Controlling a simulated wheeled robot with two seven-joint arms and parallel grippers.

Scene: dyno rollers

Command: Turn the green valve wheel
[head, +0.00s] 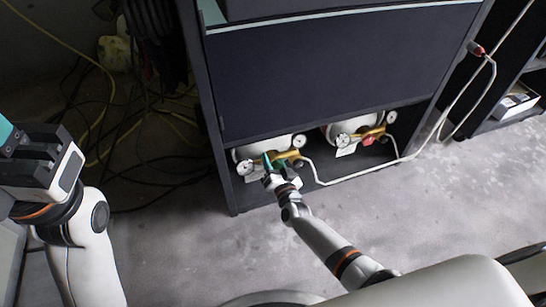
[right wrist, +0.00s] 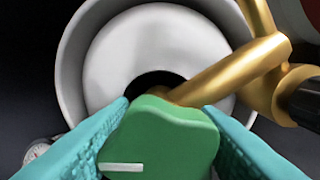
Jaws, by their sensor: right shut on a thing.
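The green valve wheel (right wrist: 160,138) fills the lower middle of the right wrist view, with a white mark on its lower left. It sits at the end of a brass stem (right wrist: 225,72) in front of a white cylinder (right wrist: 150,50). My right gripper (head: 272,165) reaches the valve at the left cylinder in the head view. Its teal fingers (right wrist: 165,140) press on both sides of the green wheel. In the head view the wheel is small and mostly hidden by the gripper. My left gripper (head: 35,150) is at the left edge, far from the valve; its fingertips are not clear.
A dark cabinet (head: 330,75) holds the cylinders on its low shelf. A second cylinder with a red valve (head: 368,140) stands to the right. Pressure gauges (head: 299,141) and a white hose (head: 345,180) are close by. Cables (head: 140,130) lie left. The floor in front is clear.

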